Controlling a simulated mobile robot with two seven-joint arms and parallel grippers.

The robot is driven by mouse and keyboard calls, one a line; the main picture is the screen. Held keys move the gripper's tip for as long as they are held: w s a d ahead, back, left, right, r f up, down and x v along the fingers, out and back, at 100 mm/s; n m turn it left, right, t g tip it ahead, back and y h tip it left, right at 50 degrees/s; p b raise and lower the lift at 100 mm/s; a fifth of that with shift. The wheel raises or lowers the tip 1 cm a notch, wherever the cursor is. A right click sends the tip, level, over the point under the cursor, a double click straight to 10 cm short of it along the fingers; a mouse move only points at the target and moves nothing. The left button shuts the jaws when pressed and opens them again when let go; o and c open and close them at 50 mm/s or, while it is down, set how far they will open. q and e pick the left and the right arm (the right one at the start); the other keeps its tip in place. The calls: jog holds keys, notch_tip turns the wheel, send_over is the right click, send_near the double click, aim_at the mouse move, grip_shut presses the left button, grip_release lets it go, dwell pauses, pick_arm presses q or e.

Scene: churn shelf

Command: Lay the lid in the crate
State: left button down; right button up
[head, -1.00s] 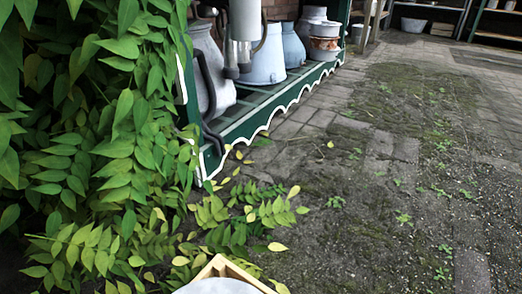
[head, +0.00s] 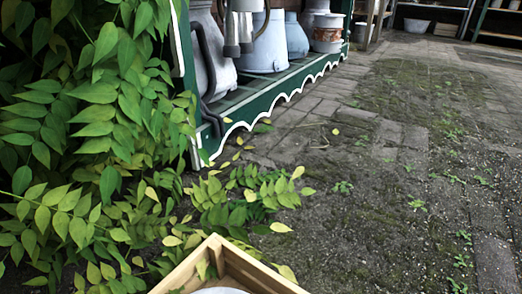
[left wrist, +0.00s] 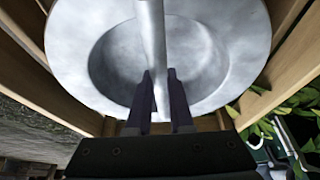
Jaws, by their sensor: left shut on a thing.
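The lid (left wrist: 85,40) is a round grey metal disc with a sunken middle and a bar handle (left wrist: 151,40) across it. My left gripper (left wrist: 160,78) is shut on this handle in the left wrist view. Wooden boards of the crate (left wrist: 42,88) show on both sides of the lid. I cannot tell whether the lid touches the crate's floor. My right gripper is in neither view.
A green shelf (head: 268,98) with a white scalloped edge holds metal cans and a white pail (head: 262,52). Leafy branches (head: 95,120) fill the left and reach close to the crate. The brick and gravel ground (head: 380,210) to the right is mostly clear.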

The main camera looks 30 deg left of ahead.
pick_arm(q)
jog(key=c, duration=1.2)
grip_release()
jog(key=shift+f, duration=0.1)
jog(key=shift+c, duration=0.2)
jog(key=o, duration=0.4)
jog(key=shift+o, duration=0.2)
notch_tip(320, 180, up, 22)
jog(key=s+d+p, duration=0.1)
jog(key=s+p, duration=0.1)
jog(key=p, duration=0.9)
jog(key=s+a+r, duration=0.3)
jog(key=a+r, duration=0.1)
jog(key=r, duration=0.2)
jog(key=shift+a+g, duration=0.35)
jog(key=shift+g, duration=0.05)
